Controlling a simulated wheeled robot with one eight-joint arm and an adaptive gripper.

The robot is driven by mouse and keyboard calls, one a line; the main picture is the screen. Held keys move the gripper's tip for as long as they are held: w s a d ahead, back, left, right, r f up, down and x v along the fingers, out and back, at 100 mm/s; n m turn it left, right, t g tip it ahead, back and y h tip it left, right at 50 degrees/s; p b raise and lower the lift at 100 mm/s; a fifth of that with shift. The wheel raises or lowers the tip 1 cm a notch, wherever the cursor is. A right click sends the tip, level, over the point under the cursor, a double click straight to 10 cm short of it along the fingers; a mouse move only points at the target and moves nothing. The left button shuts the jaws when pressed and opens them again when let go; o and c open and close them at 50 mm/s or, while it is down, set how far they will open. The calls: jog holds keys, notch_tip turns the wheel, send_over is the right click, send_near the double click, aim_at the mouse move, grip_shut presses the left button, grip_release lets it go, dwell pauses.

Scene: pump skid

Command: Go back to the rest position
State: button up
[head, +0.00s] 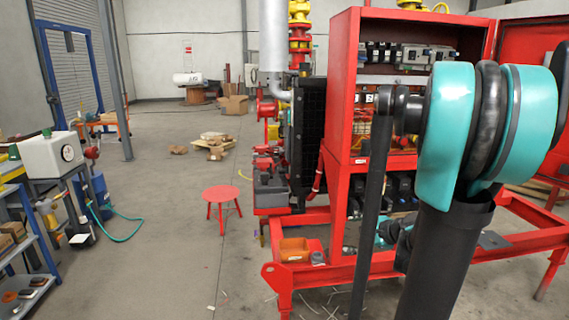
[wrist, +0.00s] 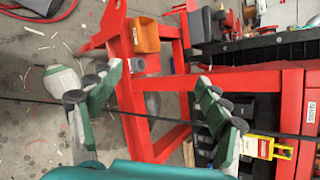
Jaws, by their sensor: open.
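My gripper (wrist: 158,100) shows in the wrist view with its two green and grey fingers spread wide apart. Nothing is between the fingers. Beyond them are the red skid frame and the concrete floor. In the head view, my teal and black arm fills the right side and covers part of the red control cabinet (head: 345,95). The gripper is mostly hidden behind my arm there, so its fingers cannot be made out clearly in that view.
The red skid frame (head: 330,274) stands low ahead, with an orange bin (head: 294,250) on it; the bin also shows in the wrist view (wrist: 145,36). A red stool (head: 221,195) stands left of the skid. A workbench (head: 35,230) is far left. Open floor lies between.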

jog(key=s+a+f+n+g+h, duration=0.1)
jog(key=s+f+n+g+h, duration=0.1)
jog(key=s+n, duration=0.6)
jog(key=s+a+f+n+g+h, duration=0.2)
jog(key=s+f+n+g+h, duration=0.1)
jog(key=s+f+n, duration=0.4)
jog(key=s+n+h, duration=0.1)
jog(key=s+n, duration=0.1)
jog(key=n, duration=0.1)
jog(key=shift+s+a+f+n, duration=0.2)
jog(key=shift+a+n, duration=0.1)
jog(key=shift+n, duration=0.1)
dwell(0.7)
